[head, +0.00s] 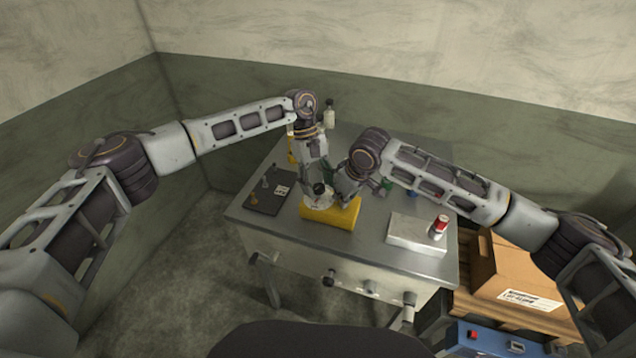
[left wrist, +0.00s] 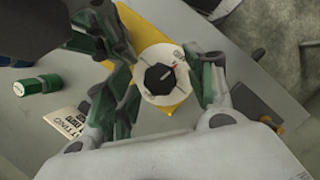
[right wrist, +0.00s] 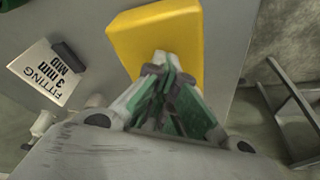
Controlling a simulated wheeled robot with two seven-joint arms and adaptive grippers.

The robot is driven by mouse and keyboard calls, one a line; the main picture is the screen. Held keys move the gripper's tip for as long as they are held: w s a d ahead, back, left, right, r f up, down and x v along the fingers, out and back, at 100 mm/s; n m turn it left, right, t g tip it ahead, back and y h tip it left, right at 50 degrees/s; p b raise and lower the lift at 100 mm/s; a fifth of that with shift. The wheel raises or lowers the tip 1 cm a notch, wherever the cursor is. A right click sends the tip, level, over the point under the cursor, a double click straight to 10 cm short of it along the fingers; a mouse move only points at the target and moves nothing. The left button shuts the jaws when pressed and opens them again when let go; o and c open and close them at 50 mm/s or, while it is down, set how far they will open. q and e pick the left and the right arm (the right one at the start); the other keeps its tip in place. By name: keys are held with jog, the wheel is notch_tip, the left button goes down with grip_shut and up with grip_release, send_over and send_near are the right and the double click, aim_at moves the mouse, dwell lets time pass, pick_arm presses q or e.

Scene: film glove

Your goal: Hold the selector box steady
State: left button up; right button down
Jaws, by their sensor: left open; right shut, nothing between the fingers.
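The yellow selector box (head: 345,214) stands near the front middle of the metal table. In the left wrist view, a round white dial with a black knob (left wrist: 160,79) and a red mark shows over the yellow box (left wrist: 150,22). My left gripper (left wrist: 165,75) is open, its fingers on either side of the dial; whether they touch it I cannot tell. My right gripper (right wrist: 166,66) is shut and empty, its tips over the lower edge of the yellow box (right wrist: 155,40) in the right wrist view. Contact there is unclear. The grippers partly hide the box in the head view.
A dark tray (head: 262,203) with small parts lies left of the box. A bottle (head: 329,114) stands at the back. A fitting card (right wrist: 48,75) lies near the box.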

pick_arm(q)
jog(key=c, duration=1)
